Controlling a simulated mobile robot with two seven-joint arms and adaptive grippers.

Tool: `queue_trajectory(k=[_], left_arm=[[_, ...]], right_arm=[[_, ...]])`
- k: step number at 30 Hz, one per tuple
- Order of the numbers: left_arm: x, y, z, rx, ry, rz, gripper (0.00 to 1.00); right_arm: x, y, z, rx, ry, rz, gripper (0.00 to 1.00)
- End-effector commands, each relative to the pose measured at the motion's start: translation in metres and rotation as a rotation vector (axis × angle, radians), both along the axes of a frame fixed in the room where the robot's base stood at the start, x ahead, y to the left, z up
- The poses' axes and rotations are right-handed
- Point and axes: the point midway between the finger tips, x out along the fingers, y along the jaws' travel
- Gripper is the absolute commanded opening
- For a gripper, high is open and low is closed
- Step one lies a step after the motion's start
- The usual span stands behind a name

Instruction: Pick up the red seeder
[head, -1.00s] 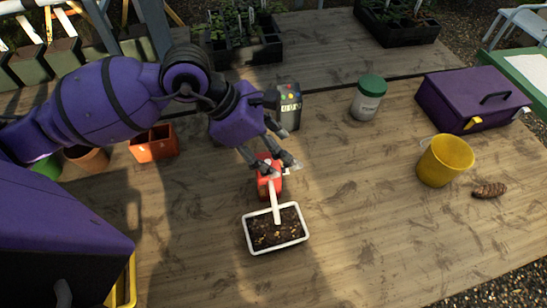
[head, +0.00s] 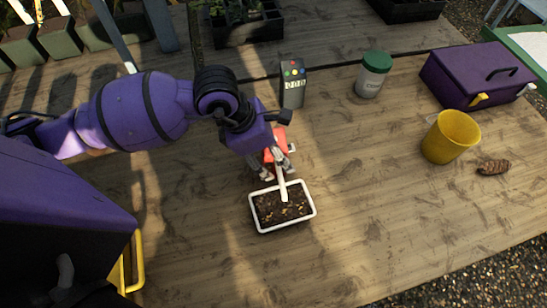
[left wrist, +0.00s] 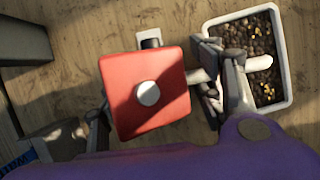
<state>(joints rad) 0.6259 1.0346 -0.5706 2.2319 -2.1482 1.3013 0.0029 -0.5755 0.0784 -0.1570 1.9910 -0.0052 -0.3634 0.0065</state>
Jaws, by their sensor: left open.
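The red seeder (head: 279,136) is a red box with a white spout that reaches over a white tray of dark soil (head: 290,222). In the head view my left gripper (head: 277,166) is over the seeder and partly hides it. In the left wrist view the seeder's red top with its pale round knob (left wrist: 147,94) lies between the spread fingers of my left gripper (left wrist: 160,105). One finger is on each side of the red body; I cannot tell whether they touch it. The right gripper is not in view.
A grey device with coloured buttons (head: 293,92) stands behind the seeder. A green-lidded jar (head: 372,76), a purple toolbox (head: 470,75), a yellow bucket (head: 450,138) and a brown cone (head: 493,167) are to the right. The wooden table right of the tray is clear.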

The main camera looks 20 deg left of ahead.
Motion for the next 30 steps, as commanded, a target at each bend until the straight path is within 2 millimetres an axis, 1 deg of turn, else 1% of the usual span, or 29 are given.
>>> queue_trajectory(k=[3, 9, 22, 23, 30], left_arm=[[0.001, -0.003, -0.0069, -0.001, 0.0, -0.002, 0.61], [0.0011, -0.0028, -0.0073, 0.0, -0.001, -0.002, 0.61], [0.0011, -0.0027, -0.007, -0.001, 0.0, -0.001, 0.04], [0.0011, -0.0027, -0.007, -0.001, 0.0, -0.001, 0.02], [0.0017, -0.0029, -0.0055, -0.001, -0.002, -0.001, 0.02]], right_arm=[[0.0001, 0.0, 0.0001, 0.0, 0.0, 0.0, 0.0], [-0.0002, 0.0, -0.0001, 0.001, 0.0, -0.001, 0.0], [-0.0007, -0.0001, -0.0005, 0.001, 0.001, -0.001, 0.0], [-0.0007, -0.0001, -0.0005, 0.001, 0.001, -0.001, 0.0], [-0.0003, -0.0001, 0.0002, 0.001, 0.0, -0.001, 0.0]])
